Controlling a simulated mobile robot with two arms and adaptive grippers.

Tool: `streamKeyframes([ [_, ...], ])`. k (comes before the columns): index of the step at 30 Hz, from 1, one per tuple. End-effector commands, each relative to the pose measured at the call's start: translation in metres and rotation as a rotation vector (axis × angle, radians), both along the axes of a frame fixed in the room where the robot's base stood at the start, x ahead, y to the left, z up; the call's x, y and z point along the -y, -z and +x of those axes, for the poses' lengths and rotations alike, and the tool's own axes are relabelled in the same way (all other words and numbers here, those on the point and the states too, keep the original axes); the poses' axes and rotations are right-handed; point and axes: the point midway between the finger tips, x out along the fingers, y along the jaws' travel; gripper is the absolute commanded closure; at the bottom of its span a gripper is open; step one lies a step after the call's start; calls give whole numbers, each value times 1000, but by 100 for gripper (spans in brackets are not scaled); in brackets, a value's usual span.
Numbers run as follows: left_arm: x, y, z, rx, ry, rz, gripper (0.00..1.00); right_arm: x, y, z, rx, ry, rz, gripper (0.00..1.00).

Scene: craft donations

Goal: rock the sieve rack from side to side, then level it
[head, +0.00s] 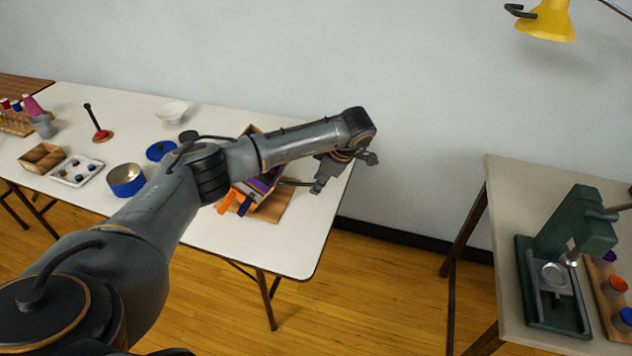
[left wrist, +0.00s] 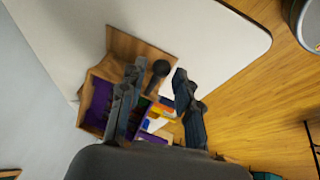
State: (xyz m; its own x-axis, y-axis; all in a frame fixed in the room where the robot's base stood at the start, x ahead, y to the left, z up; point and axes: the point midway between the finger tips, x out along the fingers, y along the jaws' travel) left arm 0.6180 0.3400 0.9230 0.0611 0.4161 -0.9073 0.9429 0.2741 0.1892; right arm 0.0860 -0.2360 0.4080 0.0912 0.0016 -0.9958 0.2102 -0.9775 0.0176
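A wooden rack (head: 252,130) with purple and orange parts, apparently the sieve rack, stands near the right end of the white table. My arm hides much of it in the head view. My left gripper (head: 303,186) is just right of the rack. In the left wrist view its fingers (left wrist: 158,74) are apart, with the knob showing between them; I cannot tell whether they touch it. My right gripper is out of view.
A blue tin (head: 126,181), a white paint tray (head: 68,183) and a white bowl (head: 172,111) stand left of the rack. The white table's (head: 300,252) front right corner is clear. A gap separates it from a second table (head: 505,190) with a green press (head: 576,226).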

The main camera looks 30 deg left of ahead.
Motion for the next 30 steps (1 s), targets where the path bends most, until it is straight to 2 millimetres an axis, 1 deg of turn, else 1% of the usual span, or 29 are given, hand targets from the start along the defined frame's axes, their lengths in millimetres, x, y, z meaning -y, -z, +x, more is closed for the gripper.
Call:
streamKeyframes([
  [1, -3, 6, 0, -3, -1, -1, 67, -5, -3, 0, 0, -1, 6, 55],
  [3, -6, 14, 1, -3, 0, -1, 67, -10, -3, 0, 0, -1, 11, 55],
  [6, -9, 21, 1, -1, 1, 0, 67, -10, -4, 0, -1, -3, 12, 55],
  [10, -11, 24, 2, 0, 0, 0, 67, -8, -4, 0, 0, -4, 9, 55],
  [16, -11, 25, 2, 0, 1, -1, 67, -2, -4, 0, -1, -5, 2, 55],
  [17, -11, 25, 2, 0, 1, -1, 69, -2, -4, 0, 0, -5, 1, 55],
  [18, -11, 25, 2, 0, 0, -1, 78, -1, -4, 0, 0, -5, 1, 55],
  [20, -11, 25, 2, 0, 1, -1, 90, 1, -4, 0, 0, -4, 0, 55],
  [21, -11, 25, 2, 0, 1, -1, 98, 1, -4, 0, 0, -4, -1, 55],
  [22, -10, 25, 2, 0, 1, -1, 100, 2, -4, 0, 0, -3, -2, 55],
  [30, -11, 25, 2, 0, 1, 0, 100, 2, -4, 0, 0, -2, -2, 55],
])
